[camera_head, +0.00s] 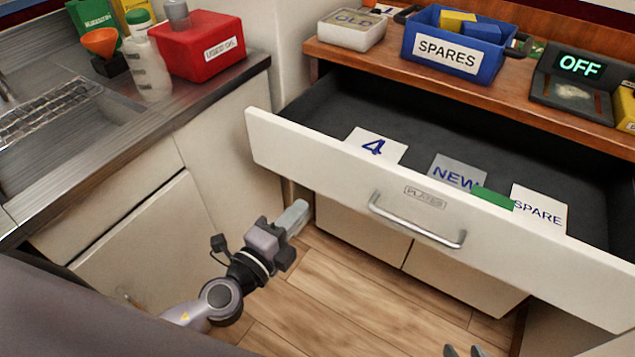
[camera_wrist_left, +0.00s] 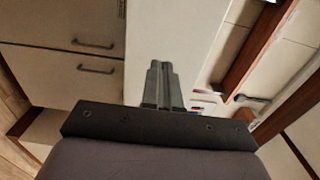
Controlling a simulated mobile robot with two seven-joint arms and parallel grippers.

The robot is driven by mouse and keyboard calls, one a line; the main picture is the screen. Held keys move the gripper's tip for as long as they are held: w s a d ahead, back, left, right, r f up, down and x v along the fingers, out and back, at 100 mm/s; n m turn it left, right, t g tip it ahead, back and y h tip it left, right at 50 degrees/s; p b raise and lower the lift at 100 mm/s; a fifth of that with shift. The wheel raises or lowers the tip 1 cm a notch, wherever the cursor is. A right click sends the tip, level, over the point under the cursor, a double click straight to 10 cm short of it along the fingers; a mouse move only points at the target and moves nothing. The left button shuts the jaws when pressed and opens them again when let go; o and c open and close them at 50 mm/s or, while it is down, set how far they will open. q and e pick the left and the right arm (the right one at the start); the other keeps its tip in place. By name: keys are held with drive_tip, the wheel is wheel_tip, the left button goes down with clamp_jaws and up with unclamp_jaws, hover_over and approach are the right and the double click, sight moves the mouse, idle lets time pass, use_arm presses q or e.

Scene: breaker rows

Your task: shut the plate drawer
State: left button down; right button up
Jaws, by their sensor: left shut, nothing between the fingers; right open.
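The plate drawer (camera_head: 330,158) stands pulled well out below the wooden counter, with a white front and a label reading PLATES. Its metal bar handle (camera_head: 417,222) is on the front. Inside lie plates marked 4 (camera_head: 376,146), NEW (camera_head: 457,172) and SPARE (camera_head: 539,210), and a green piece (camera_head: 493,198). My left gripper (camera_head: 297,215) is shut and empty, in front of and below the drawer's left end, apart from the handle. Its closed fingers (camera_wrist_left: 160,85) also show in the left wrist view. My right gripper (camera_head: 463,351) shows only its open fingertips at the bottom edge.
On the wooden counter are a blue SPARES bin (camera_head: 459,42), a white OLD tray (camera_head: 351,29) and a device reading OFF (camera_head: 581,68). The wooden floor (camera_head: 345,295) before the drawer is clear.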

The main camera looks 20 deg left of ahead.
sight(326, 178)
use_arm(q)
drive_tip(key=p+x, duration=0.1)
drive_tip(key=x, duration=0.5)
drive_tip(key=shift+w, duration=0.15)
drive_tip(key=shift+w+d, duration=0.15)
drive_tip(key=shift+w, duration=0.35)
use_arm(e)
drive_tip(key=shift+s+d, duration=0.15)
drive_tip(key=shift+s, duration=0.2)
drive_tip(key=shift+w+r, duration=0.1)
use_arm(q)
drive_tip(key=shift+w, duration=0.15)
